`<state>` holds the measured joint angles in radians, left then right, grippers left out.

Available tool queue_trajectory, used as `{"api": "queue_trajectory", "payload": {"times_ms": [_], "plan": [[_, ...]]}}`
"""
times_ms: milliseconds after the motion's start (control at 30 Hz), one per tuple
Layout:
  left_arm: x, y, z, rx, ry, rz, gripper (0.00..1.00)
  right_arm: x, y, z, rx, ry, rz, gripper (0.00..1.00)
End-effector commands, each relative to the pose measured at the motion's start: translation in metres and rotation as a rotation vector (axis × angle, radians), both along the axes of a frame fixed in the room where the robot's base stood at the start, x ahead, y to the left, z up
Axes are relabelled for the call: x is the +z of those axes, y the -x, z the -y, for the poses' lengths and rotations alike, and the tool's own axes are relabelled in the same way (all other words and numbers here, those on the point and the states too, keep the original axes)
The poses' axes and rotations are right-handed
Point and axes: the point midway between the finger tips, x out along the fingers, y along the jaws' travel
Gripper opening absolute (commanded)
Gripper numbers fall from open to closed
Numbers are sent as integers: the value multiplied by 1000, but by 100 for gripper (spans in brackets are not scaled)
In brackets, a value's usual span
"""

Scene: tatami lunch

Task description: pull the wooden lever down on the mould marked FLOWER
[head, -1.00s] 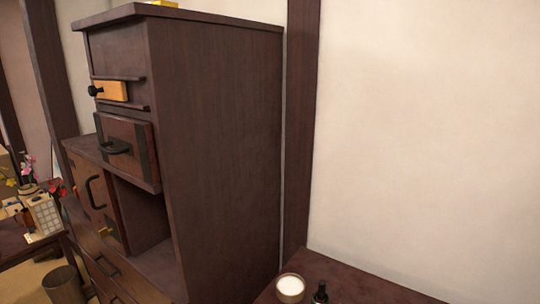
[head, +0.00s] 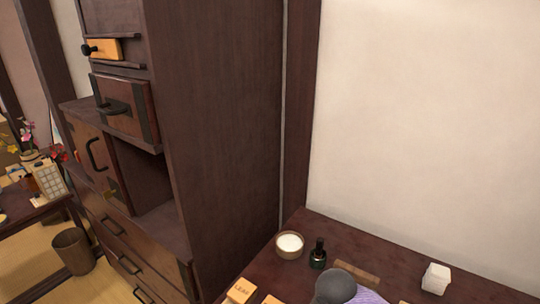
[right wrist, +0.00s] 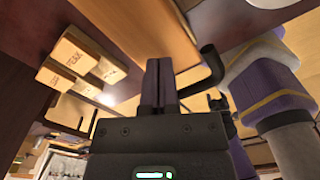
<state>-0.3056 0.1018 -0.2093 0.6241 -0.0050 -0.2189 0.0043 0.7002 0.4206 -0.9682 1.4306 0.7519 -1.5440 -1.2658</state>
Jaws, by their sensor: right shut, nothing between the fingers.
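No mould that I can read as FLOWER and no wooden lever can be made out in either view. Several pale wooden blocks with dark lettering (right wrist: 72,55) show at the left in the right wrist view; their words are not clearly legible. A pale wooden block with lettering (head: 241,290) lies at the bottom edge in the head view, partly cut off. My right gripper (right wrist: 160,68) shows only in the right wrist view, its two dark fingers together and empty, apart from the blocks. My left gripper is not in view.
A tall dark wooden cabinet (head: 222,130) stands left of the dark table (head: 335,232). A white-filled cup (head: 289,245), a dark bottle (head: 318,254) and a white cube (head: 436,279) stand on the table. A waste bin (head: 73,251) stands on the floor at left.

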Motion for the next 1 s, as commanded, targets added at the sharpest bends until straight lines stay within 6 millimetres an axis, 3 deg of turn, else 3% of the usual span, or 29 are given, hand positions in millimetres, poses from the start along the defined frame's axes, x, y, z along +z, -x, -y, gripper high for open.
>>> {"api": "queue_trajectory", "payload": {"times_ms": [1000], "plan": [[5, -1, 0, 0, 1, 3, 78, -12, 0, 0, 0, 0, -1, 0]]}}
